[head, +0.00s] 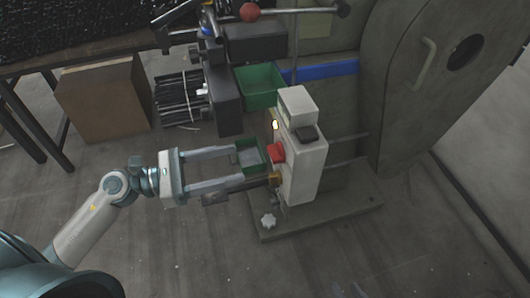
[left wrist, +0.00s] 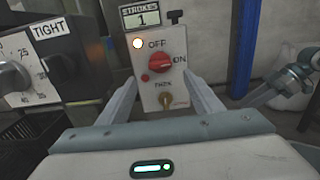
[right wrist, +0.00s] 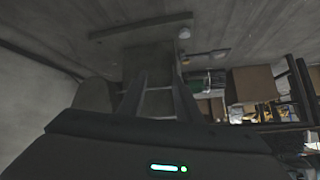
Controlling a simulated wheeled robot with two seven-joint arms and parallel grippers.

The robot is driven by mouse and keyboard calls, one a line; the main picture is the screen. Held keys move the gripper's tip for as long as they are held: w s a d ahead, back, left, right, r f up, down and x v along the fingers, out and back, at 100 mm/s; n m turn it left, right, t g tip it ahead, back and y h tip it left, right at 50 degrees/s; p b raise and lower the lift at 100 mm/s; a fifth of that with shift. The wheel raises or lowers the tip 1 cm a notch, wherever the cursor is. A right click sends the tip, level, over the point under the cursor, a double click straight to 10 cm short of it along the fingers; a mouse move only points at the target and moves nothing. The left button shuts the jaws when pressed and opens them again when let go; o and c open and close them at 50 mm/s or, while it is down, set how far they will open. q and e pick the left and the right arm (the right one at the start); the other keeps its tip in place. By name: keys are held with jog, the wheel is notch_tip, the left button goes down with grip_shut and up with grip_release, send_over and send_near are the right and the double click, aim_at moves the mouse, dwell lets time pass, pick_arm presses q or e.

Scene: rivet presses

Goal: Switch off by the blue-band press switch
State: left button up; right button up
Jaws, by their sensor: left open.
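The switch box (head: 302,165) is a pale upright box beside the press with the blue band (head: 325,71). Its red knob (head: 276,152) faces my left gripper (head: 240,164). In the left wrist view the knob (left wrist: 160,63) sits between OFF, above it, and ON, to its right; its bar lies roughly level. A lamp (left wrist: 138,43) glows beside OFF. My left gripper (left wrist: 162,84) is open and empty, its fingers short of the knob and apart from it. My right gripper (right wrist: 160,84) is open and empty, seen only in the right wrist view.
A key-like brass part (left wrist: 167,101) sits below the knob, and a counter (left wrist: 142,18) reading 1 above. A green bin (head: 260,86) and a dark machine with a TIGHT dial (left wrist: 15,75) stand left of the switch box. Clear floor (head: 350,255) lies in front.

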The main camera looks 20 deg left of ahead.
aim_at(270, 155)
pick_arm(q)
jog(key=p+x, duration=0.1)
jog(key=x, duration=0.8)
jog(key=shift+w+d+p, duration=0.1)
jog(key=shift+d+p, duration=0.05)
jog(key=shift+p, duration=0.2)
pick_arm(e)
jog(key=shift+s+d+f+g+h, duration=0.25)
jog(key=shift+s+d+f+g, duration=0.15)
jog(key=shift+s+d+g, duration=0.15)
jog(key=shift+s+d+f+g+h, duration=0.25)
jog(key=shift+s+d+f+g, duration=0.15)
jog(key=shift+d, duration=0.25)
pick_arm(q)
jog(key=c, duration=1.1)
jog(key=shift+o, duration=0.2)
pick_arm(e)
jog(key=shift+s+r, duration=0.1)
